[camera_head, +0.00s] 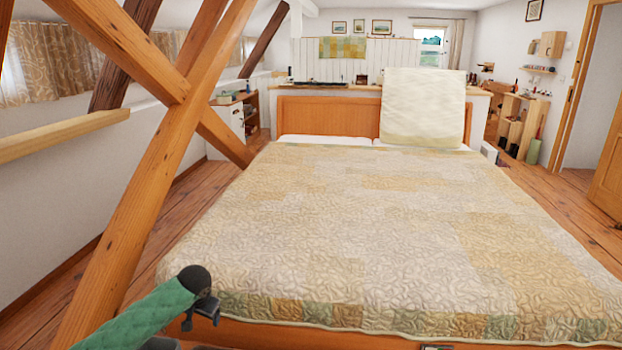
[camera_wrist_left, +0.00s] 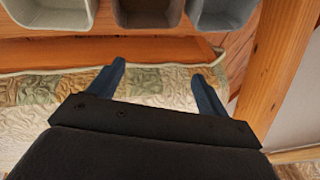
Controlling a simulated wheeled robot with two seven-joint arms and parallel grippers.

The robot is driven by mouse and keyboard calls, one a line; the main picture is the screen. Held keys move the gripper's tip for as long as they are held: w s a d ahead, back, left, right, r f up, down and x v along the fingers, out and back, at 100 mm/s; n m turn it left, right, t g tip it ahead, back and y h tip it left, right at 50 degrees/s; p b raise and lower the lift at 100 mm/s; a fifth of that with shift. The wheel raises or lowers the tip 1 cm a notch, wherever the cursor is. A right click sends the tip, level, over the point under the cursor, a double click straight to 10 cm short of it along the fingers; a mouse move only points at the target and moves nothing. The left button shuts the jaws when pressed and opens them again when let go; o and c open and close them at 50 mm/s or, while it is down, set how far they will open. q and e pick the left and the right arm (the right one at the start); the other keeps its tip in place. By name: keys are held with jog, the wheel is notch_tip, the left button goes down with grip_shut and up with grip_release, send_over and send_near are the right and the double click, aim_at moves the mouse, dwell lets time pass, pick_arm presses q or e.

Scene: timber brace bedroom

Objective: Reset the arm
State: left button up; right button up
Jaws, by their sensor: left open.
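My left arm in a green sleeve comes in at the lower left of the head view. My left gripper (camera_head: 203,310) is at the foot end of the bed, by its near left corner. In the left wrist view the two blue-grey fingers of this gripper (camera_wrist_left: 156,72) are spread apart with nothing between them. The quilt's edge and wooden bed frame show beyond them. My right gripper is not seen.
The bed with a patchwork quilt (camera_head: 350,230) fills the middle. Crossed timber braces (camera_head: 150,180) stand close on the left. Three open bins, pale (camera_wrist_left: 48,14), brown (camera_wrist_left: 147,12) and blue-grey (camera_wrist_left: 222,14), line the wrist view's top. Wooden floor (camera_head: 560,210) is clear at right.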

pick_arm(q)
jog(key=s+d+r+m+t+h+p, duration=0.1)
jog(key=s+d+r+m+t, duration=0.1)
jog(key=s+d+r, duration=0.45)
jog(key=s+d+r+m+t+h+p, duration=0.1)
jog(key=s+d+r+m+t+p, duration=0.15)
jog(key=s+d, duration=0.55)
jog(key=s+d+f+n+g+p, duration=0.1)
jog(key=s+f+g, duration=0.1)
jog(key=s, duration=0.9)
jog(key=s+d+f+n+g+h+p, duration=0.1)
jog(key=s+f, duration=0.4)
jog(key=s, duration=0.6)
jog(key=s+d+f+n+g+p, duration=0.1)
jog(key=s+d+f+n+g, duration=0.1)
jog(key=s, duration=0.9)
notch_tip(320, 180, down, 2)
jog(key=shift+f+n+g+h, duration=0.2)
jog(key=shift+n+g+h, duration=0.2)
jog(key=shift+n+g, duration=0.2)
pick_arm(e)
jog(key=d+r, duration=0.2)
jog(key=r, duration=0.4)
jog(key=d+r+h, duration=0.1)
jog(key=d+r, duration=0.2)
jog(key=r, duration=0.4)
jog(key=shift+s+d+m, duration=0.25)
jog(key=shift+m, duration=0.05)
